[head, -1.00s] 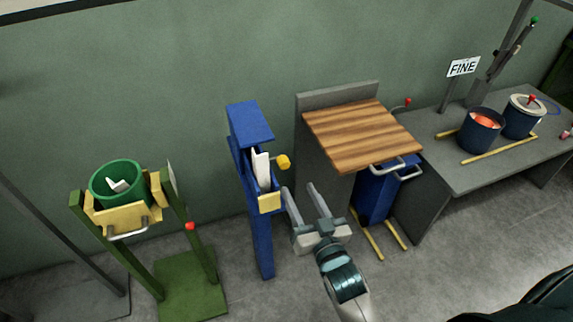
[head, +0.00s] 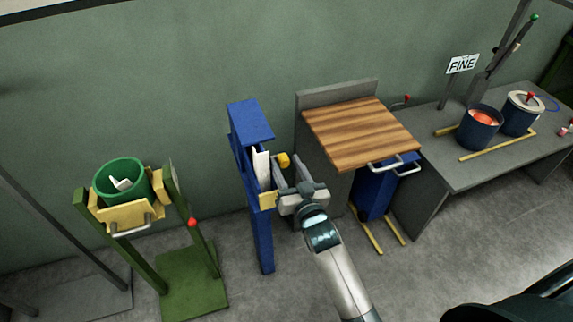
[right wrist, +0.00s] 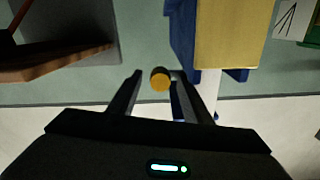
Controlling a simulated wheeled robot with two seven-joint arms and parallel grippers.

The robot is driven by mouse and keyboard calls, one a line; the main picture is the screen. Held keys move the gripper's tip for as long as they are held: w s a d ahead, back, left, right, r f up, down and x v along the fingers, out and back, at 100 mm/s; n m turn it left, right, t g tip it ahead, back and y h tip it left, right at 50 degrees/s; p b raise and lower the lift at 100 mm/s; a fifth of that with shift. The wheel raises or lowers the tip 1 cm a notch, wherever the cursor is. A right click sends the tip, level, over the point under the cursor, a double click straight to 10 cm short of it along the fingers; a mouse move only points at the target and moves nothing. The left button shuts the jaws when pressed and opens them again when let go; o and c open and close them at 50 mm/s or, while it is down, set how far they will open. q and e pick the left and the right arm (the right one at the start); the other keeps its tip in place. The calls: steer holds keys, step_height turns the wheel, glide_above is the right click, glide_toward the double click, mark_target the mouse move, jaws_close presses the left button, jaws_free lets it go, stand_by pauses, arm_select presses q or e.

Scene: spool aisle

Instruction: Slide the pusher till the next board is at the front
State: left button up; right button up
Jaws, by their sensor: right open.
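A blue upright stand (head: 250,121) holds a white board (head: 262,168) on edge in a slot, with a yellow block (head: 267,200) below it. A yellow knob (head: 284,159) sticks out on the right side of the stand; I take it to be the pusher's. My right gripper (head: 288,162) is open at the knob. In the right wrist view the knob (right wrist: 160,78) shows between the two fingertips, with a gap to each; how deep it sits between them is hard to tell. My left gripper is not in view.
A grey cabinet with a wooden top (head: 362,135) stands close on the right. A green stand with a bucket (head: 124,182) is on the left. A grey bench (head: 470,175) with dark blue pots is at the far right. Floor is clear in front of the blue stand.

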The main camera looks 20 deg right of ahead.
steer(key=shift+c, duration=0.7)
jaws_close()
steer(key=shift+s+p, duration=0.3)
steer(key=shift+s, duration=0.15)
steer(key=shift+s+p, duration=0.35)
steer(key=shift+s, duration=0.85)
steer(key=shift+o, duration=0.7)
jaws_free()
